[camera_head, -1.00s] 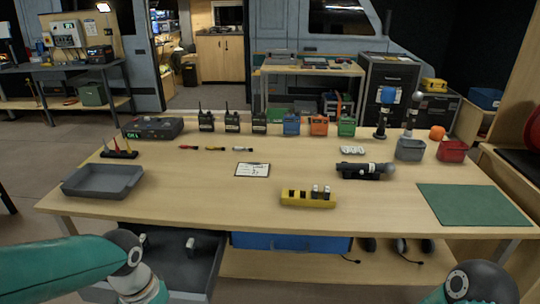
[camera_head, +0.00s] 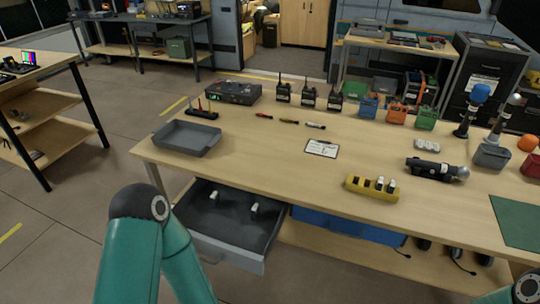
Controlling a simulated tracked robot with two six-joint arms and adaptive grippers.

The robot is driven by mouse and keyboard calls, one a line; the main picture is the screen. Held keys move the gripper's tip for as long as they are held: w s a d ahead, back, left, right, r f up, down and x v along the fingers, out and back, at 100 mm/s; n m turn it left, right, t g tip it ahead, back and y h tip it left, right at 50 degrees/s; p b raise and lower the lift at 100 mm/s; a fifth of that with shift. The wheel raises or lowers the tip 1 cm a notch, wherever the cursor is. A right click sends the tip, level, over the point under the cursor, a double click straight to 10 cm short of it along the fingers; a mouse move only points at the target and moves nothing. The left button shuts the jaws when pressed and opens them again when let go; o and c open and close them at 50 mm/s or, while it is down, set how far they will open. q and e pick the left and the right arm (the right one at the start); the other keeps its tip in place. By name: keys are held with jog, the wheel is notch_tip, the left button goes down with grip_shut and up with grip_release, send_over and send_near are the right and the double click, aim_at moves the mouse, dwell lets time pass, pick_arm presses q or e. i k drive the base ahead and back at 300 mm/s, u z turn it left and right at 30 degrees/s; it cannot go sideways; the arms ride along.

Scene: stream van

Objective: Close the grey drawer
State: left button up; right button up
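The grey drawer (camera_head: 222,250) is pulled out under the left part of the wooden table (camera_head: 270,170), its front standing out beyond the table edge. Two small white items (camera_head: 254,207) show inside it, over a dark floor. My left arm rises in front at the lower left, just left of the drawer, and no gripper shows on it. A piece of my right arm shows in the bottom right corner, without its gripper.
A blue drawer (camera_head: 350,227) sits under the table right of the grey one, apparently pushed in. A grey tray (camera_head: 186,138), clipboard (camera_head: 321,148) and yellow holder (camera_head: 371,190) lie on top. Open floor lies left of the table; a side table (camera_head: 45,68) stands beyond.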

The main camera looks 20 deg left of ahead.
aim_at(227, 233)
jog(key=u, duration=1.25)
jog(key=k, duration=0.6)
jog(key=z, duration=0.4)
jog(key=i, duration=1.15)
jog(key=u, duration=0.25)
